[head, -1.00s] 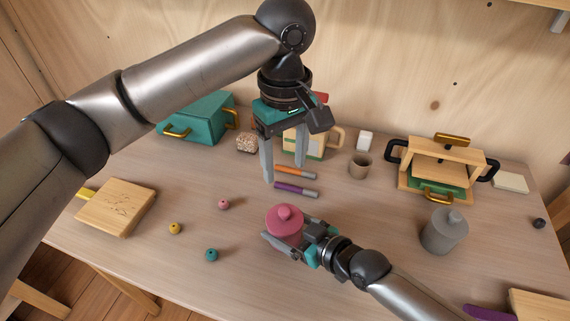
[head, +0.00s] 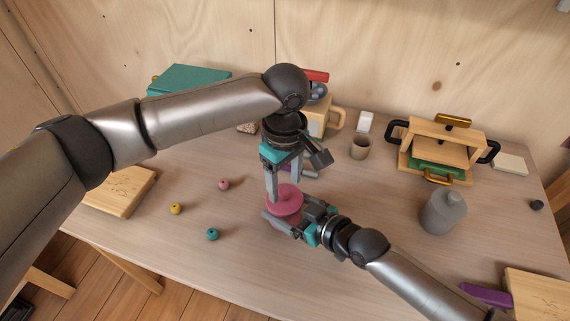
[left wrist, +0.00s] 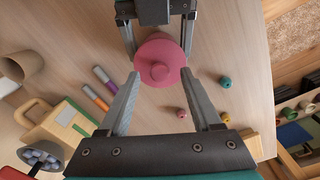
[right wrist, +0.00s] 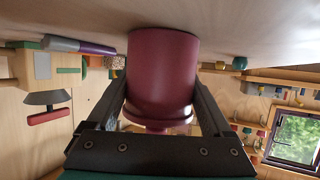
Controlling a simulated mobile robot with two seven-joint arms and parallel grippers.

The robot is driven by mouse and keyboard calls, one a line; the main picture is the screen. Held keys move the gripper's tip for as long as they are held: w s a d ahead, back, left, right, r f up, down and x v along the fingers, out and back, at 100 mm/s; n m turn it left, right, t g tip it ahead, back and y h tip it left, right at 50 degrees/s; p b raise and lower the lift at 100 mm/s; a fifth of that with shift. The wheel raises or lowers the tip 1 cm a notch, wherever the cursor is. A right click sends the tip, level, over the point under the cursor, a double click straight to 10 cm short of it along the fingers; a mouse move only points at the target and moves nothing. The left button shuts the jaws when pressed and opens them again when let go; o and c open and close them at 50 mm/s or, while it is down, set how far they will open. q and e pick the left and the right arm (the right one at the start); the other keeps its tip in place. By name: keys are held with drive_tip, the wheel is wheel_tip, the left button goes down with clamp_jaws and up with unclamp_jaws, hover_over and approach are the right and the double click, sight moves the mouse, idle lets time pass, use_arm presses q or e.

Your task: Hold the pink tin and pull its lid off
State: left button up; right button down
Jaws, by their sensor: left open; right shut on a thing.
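The pink tin (right wrist: 163,75) stands upright on the table, and my right gripper (head: 284,222) is shut on its body from the side. The tin's round pink lid (head: 287,197) with a knob is on top; it also shows in the left wrist view (left wrist: 160,62). My left gripper (head: 283,190) is open and points down just above the lid. In the left wrist view its fingers (left wrist: 158,92) stand apart, with the lid and knob a little beyond the tips. The fingers partly hide the lid in the head view.
A grey lidded jar (head: 442,213) stands to the right. Pink, yellow and teal beads (head: 212,234) lie left of the tin. A wooden board (head: 122,190) lies at left.

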sight(285, 190)
use_arm(q)
drive_tip(key=shift+f, duration=0.7)
clamp_jaws()
drive_tip(key=shift+r, duration=0.35)
idle(0.9)
drive_tip(key=shift+r, duration=0.9)
drive_tip(key=shift+r, duration=2)
use_arm(e)
unclamp_jaws()
